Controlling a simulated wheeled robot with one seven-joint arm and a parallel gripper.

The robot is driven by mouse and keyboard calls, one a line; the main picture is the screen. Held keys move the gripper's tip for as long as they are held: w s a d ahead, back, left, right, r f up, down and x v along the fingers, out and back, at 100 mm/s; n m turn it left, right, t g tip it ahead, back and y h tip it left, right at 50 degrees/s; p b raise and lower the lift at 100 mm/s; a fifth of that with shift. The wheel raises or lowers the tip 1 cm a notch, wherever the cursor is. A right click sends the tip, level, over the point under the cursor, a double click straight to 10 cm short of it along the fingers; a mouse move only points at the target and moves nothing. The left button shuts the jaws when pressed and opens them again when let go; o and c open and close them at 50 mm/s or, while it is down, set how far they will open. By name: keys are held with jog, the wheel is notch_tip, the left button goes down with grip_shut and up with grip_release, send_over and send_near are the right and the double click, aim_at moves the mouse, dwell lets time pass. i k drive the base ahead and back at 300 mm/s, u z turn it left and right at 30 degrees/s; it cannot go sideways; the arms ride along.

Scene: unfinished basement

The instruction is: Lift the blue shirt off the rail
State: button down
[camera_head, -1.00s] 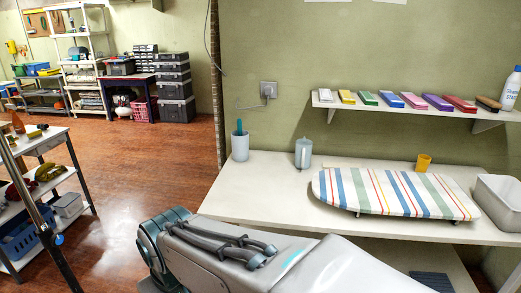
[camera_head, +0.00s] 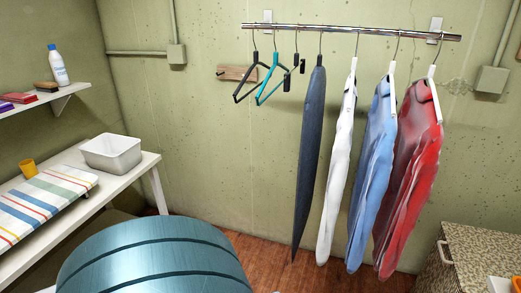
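The blue shirt (camera_head: 373,160) hangs on a white hanger from the metal rail (camera_head: 350,32) on the far wall. It hangs between a white shirt (camera_head: 341,150) on its left and a red shirt (camera_head: 412,170) on its right, close to the red one. Its hanger hook (camera_head: 397,50) goes up to the rail. My gripper is not in view; only a rounded teal part of my own body shows at the bottom.
A dark garment (camera_head: 309,150) and several empty hangers (camera_head: 270,80) hang further left. A speckled cabinet (camera_head: 480,250) stands at the lower right.

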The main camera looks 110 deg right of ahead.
aim_at(376, 167)
jog(key=z, duration=3.6)
jog(key=i, duration=1.3)
jog(key=z, duration=1.8)
